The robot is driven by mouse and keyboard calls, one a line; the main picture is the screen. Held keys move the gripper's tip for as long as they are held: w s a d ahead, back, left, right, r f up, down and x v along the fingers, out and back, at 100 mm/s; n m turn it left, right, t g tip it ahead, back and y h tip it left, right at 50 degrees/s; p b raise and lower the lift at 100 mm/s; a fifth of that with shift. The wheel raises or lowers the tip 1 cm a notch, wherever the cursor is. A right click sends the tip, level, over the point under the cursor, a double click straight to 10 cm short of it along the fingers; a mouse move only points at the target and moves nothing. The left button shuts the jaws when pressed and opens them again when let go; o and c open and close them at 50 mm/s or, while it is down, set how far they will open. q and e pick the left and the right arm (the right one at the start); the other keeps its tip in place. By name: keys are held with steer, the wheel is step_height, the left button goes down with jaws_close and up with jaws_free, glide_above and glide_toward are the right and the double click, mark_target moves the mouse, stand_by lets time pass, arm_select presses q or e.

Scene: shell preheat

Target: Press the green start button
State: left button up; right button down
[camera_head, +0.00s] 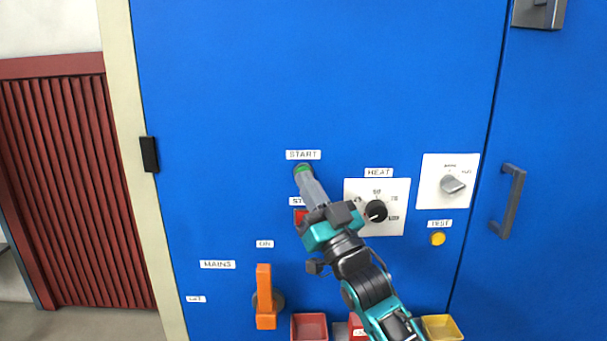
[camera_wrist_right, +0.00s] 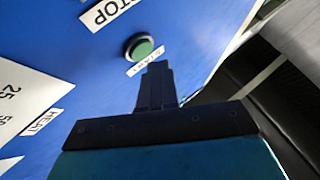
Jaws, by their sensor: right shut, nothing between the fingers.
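The green start button (camera_head: 303,169) sits on the blue cabinet door under the START label (camera_head: 303,155). In the head view its lower part is covered by the fingers of my right gripper (camera_head: 301,175). The right wrist view shows the green button (camera_wrist_right: 143,49) in its dark ring, just beyond the closed fingertips (camera_wrist_right: 157,66). The right gripper is shut and empty, with its tips close to the button; I cannot tell whether they touch it. My left gripper is not in view.
A red button (camera_head: 300,216) is partly hidden behind my right gripper. The HEAT dial (camera_head: 376,211), another selector knob (camera_head: 452,185), a yellow button (camera_head: 438,239) and an orange MAINS handle (camera_head: 265,296) are nearby. Red (camera_head: 309,328) and yellow (camera_head: 442,328) bins stand below. The upper door is clear.

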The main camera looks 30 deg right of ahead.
stand_by(0.6)
steer(key=shift+w+d, duration=0.25)
steer(key=shift+w, duration=0.1)
steer(key=shift+w+d, duration=0.2)
steer(key=shift+w, duration=0.15)
stand_by(0.6)
steer(key=shift+s+a+p, duration=0.1)
steer(key=shift+p, duration=0.2)
steer(key=shift+s+a, duration=0.3)
steer(key=shift+s, duration=0.3)
steer(key=shift+s+a+p, duration=0.35)
steer(key=shift+s+a, duration=0.1)
steer(key=shift+s, duration=0.25)
steer(key=shift+s+a+p, duration=0.4)
steer(key=shift+s+a, duration=0.05)
steer(key=shift+s, duration=0.3)
steer(key=shift+s+a+p, duration=0.35)
steer(key=shift+s+a, duration=0.1)
steer(key=shift+s, duration=0.25)
